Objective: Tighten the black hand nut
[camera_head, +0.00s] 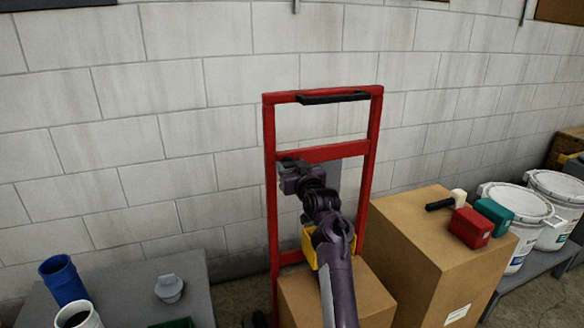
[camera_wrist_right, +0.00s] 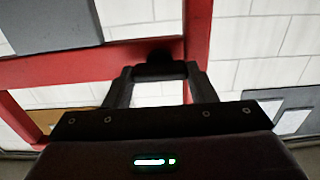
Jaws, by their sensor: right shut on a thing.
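The black hand nut (camera_wrist_right: 160,61) shows as a dark, shadowed knob against the red frame in the right wrist view. My right gripper (camera_wrist_right: 158,71) is shut on it, with one finger on each side. In the head view my right gripper (camera_head: 288,168) is at the left post of the red hand truck (camera_head: 269,210), near its middle crossbar. The nut is hidden behind the gripper there. My left gripper is not in view.
A cardboard box (camera_head: 372,300) and a yellow bin (camera_head: 308,247) stand at the truck. A taller box (camera_head: 420,225) at right bears a mallet (camera_head: 446,201), a red case (camera_head: 471,228) and a teal case (camera_head: 494,214). A grey table (camera_head: 125,285) with cups stands left.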

